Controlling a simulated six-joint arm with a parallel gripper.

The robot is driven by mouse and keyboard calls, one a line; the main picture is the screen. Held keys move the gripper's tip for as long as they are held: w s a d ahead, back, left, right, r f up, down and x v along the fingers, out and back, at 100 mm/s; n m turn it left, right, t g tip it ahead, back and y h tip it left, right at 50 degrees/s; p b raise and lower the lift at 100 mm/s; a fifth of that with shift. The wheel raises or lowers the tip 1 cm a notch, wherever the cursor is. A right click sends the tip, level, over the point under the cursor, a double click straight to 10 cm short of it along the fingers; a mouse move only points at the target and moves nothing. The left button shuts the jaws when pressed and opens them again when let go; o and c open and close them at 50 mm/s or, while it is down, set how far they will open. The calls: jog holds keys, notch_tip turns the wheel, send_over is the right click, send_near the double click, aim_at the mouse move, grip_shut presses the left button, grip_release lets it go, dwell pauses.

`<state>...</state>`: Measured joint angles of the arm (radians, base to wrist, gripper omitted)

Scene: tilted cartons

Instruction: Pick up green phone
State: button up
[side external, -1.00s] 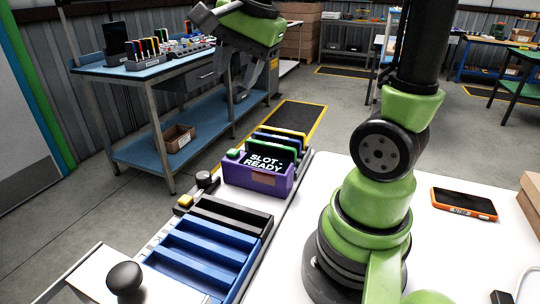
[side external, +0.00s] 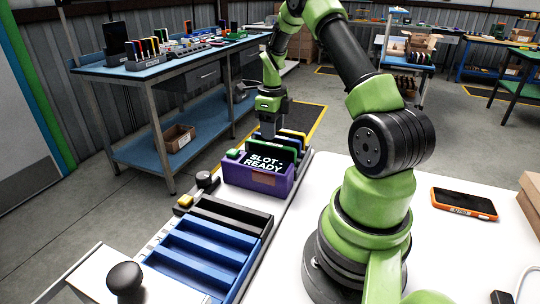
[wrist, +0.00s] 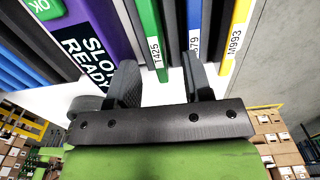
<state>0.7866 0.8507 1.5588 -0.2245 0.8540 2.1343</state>
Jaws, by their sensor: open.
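The green phone (wrist: 150,35) is a thin upright slab with a green edge and a white label reading T425. It stands in a row behind the purple SLOT-READY carton (side external: 240,178), mostly hidden by it in the side view. My gripper (wrist: 158,62) is open and empty, pointing down over the row. In the wrist view its two fingers lie to either side of the green phone's near end, the right one close to the blue slab. It also shows in the side view (side external: 268,127). I cannot tell whether the fingers touch anything.
A blue slab (wrist: 193,35) and a yellow slab (wrist: 238,35) stand close beside the green phone. A blue slotted tray (side external: 200,250) is in front of the purple carton. An orange phone (side external: 463,203) lies on the white table at right.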

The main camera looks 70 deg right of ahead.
aim_at(270, 144)
jog(key=f, duration=0.5)
jog(key=shift+w+a+f, duration=0.2)
jog(key=shift+a, duration=0.1)
grip_shut()
